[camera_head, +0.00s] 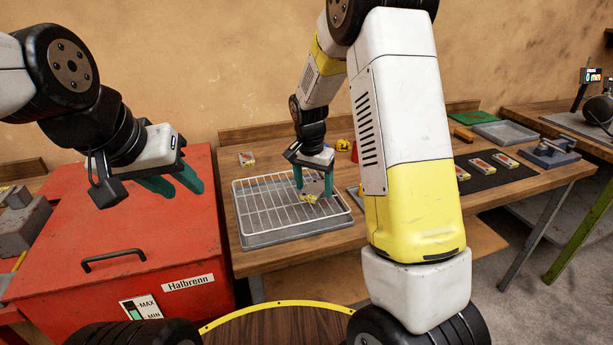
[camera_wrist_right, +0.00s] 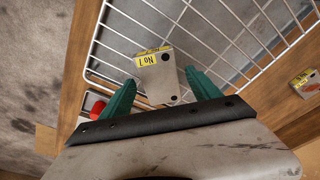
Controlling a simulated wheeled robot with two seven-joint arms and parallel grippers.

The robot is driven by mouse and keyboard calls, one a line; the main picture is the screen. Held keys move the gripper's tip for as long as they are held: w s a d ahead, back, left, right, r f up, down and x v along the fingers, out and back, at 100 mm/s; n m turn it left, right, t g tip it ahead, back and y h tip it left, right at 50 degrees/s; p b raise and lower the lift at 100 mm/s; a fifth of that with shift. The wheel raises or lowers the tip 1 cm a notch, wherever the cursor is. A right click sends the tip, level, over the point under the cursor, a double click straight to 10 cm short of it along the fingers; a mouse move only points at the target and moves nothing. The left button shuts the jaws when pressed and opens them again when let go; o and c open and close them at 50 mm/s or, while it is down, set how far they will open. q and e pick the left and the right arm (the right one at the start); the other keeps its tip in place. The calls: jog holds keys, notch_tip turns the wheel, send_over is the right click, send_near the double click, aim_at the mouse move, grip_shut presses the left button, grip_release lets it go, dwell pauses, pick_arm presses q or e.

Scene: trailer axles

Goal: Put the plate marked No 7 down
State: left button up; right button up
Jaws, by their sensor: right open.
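The plate marked No 7 (camera_wrist_right: 158,78) is a small grey metal plate with holes and a yellow label, which reads upside down in the right wrist view. In the head view the plate (camera_head: 314,187) is at the wire rack (camera_head: 262,207), toward its right side. My right gripper (camera_head: 313,188) is open, with its green fingers on either side of the plate; in the wrist view the gripper (camera_wrist_right: 161,92) shows gaps beside it. I cannot tell whether the plate lies fully flat on the wires. My left gripper (camera_head: 176,184) is open and empty above the red box.
The rack sits in a grey tray (camera_head: 300,238) on the wooden bench. Another labelled plate (camera_head: 247,158) lies behind the rack. The red Halbrenn box (camera_head: 130,245) stands at left. A black mat (camera_head: 490,178) with several plates, a grey tray (camera_head: 505,132) and a blue-grey tool (camera_head: 550,153) are at right.

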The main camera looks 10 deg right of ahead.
aim_at(311, 192)
jog(key=s+r+n+y, duration=0.1)
jog(key=s+r, duration=0.2)
jog(key=r, duration=0.5)
jog(key=s+r, duration=0.4)
jog(key=r, duration=0.5)
jog(key=s+d+r+n+t+y, duration=0.1)
jog(key=s+r+n+t, duration=0.1)
jog(key=s, duration=0.8)
jog(key=s+d+r+n+t+y, duration=0.1)
jog(key=s+n, duration=0.3)
jog(key=s, duration=0.5)
jog(key=shift+s+d+r+t, duration=0.15)
jog(key=shift+s+r+t, duration=0.25)
jog(key=shift+t, duration=0.5)
